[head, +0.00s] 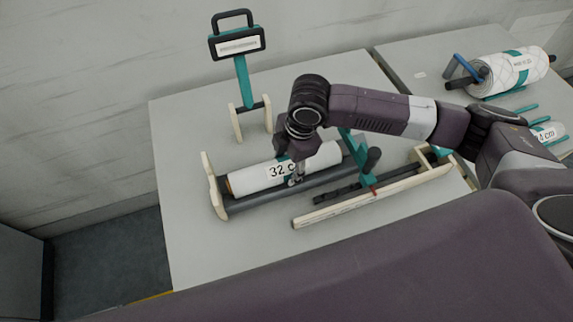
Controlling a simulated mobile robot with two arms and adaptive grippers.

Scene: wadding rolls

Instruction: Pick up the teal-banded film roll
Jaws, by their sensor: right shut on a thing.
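The teal-banded film roll (252,179) is white, marked "32 c…", and lies in a dark cradle with a pale wooden end plate (214,187) on the table. The teal band shows partly beside my gripper. My right gripper (297,179) reaches down from above and is shut on the roll near its middle. The gripper hides part of the label and band. My left gripper is not in view.
A teal stand with a dark-framed sign (237,43) rises behind the roll. A wooden rail (375,195) with teal and dark parts lies to the right. A second table holds a large quilted roll (512,70) and a smaller "4 cm" roll (547,132). The table's front left is clear.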

